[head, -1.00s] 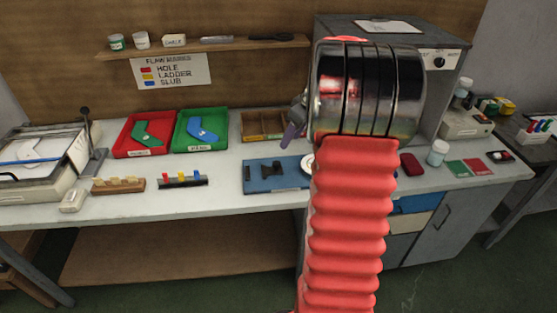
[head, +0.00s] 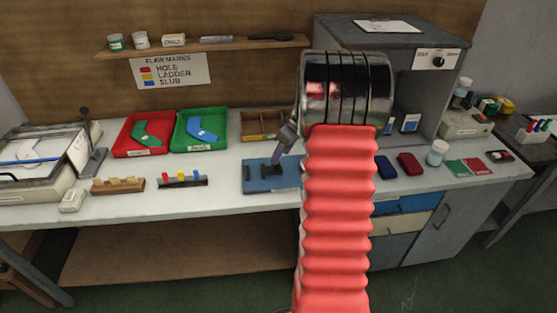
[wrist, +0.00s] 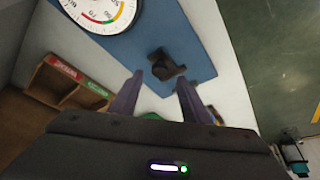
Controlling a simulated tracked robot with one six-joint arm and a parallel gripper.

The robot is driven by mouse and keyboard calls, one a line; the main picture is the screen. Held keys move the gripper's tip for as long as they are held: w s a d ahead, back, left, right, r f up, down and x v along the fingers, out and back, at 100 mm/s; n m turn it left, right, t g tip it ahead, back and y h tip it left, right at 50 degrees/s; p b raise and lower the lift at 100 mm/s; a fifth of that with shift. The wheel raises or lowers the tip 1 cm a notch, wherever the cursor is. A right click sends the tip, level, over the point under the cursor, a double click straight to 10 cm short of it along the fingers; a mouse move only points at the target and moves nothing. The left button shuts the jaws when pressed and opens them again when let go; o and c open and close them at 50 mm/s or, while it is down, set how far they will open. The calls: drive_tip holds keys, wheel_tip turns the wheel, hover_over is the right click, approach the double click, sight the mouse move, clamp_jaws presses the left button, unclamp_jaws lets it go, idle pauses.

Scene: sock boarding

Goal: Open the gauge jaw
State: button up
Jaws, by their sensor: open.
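The gauge is a blue base plate (head: 255,178) on the bench, with a dark jaw block (head: 272,169) on it. In the wrist view the blue plate (wrist: 196,58) carries a round white dial (wrist: 98,12) at the upper left and the dark jaw (wrist: 164,65) near its lower end. My gripper (wrist: 158,88) is open and empty, its two fingers apart, with the jaw just beyond the fingertips. In the head view my gripper (head: 279,158) is above the plate close to the jaw; my red arm hides the dial. Contact with the jaw cannot be told.
A wooden divided box (head: 262,125) stands behind the gauge. A red tray (head: 126,150) and a green tray (head: 180,147) lie left of it. A rack with coloured pegs (head: 183,181) is to the front left. Bare bench lies between rack and gauge.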

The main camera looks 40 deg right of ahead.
sight(278, 164)
drive_tip(key=shift+x, duration=2.3)
drive_tip(key=shift+c, duration=0.6)
clamp_jaws()
